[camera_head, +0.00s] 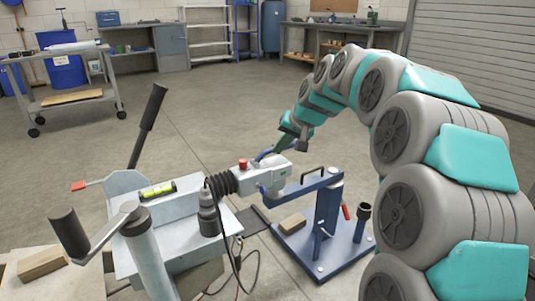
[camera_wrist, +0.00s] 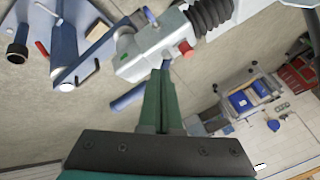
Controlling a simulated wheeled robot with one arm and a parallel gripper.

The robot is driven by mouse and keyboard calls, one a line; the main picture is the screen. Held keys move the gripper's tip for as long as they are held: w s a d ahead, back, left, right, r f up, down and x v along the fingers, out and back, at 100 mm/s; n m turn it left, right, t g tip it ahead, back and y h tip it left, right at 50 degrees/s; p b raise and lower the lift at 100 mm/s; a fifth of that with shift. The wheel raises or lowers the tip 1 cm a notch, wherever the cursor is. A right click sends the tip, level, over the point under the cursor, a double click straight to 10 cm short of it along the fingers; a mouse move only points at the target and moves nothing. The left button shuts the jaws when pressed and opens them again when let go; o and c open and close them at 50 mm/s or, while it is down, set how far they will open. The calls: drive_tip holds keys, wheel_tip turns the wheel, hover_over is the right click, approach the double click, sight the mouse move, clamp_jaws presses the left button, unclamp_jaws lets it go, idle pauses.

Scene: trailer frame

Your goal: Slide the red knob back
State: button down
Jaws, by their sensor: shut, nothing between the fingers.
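The red knob (camera_head: 243,163) sits on top of the light grey coupling head (camera_head: 268,178), near its black ribbed bellows (camera_head: 221,184). In the wrist view the red knob (camera_wrist: 185,48) shows on the side of the coupling head (camera_wrist: 150,48) by the bellows (camera_wrist: 210,12). My gripper (camera_head: 280,148) is just behind the coupling head in the head view. Its green fingers (camera_wrist: 163,68) are shut with nothing between them. Their tips are close to the coupling head and left of the knob in the wrist view. I cannot tell whether they touch the head.
A blue stand (camera_head: 325,222) with a black handle is right of the coupling. A wooden block (camera_head: 292,222) lies on its base. A dark handbrake lever (camera_head: 148,123), a spirit level (camera_head: 158,190) and a crank handle (camera_head: 70,232) are on the left. Open floor lies behind.

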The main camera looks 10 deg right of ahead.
approach(248, 168)
drive_tip(key=d+f, duration=0.1)
drive_tip(key=w+f, duration=0.1)
drive_tip(key=f, duration=0.1)
drive_tip(key=d+f, duration=0.1)
drive_tip(key=shift+w+d+f+b, duration=0.15)
drive_tip(key=shift+d+f+b, duration=0.15)
drive_tip(key=shift+b, duration=0.1)
drive_tip(key=a, duration=0.1)
drive_tip(key=w+a, duration=0.1)
drive_tip(key=shift+w+a+r, duration=0.1)
drive_tip(key=shift+a+r, duration=0.15)
drive_tip(key=shift+w+a, duration=0.2)
drive_tip(key=shift+a, duration=0.3)
drive_tip(key=shift+a, duration=0.1)
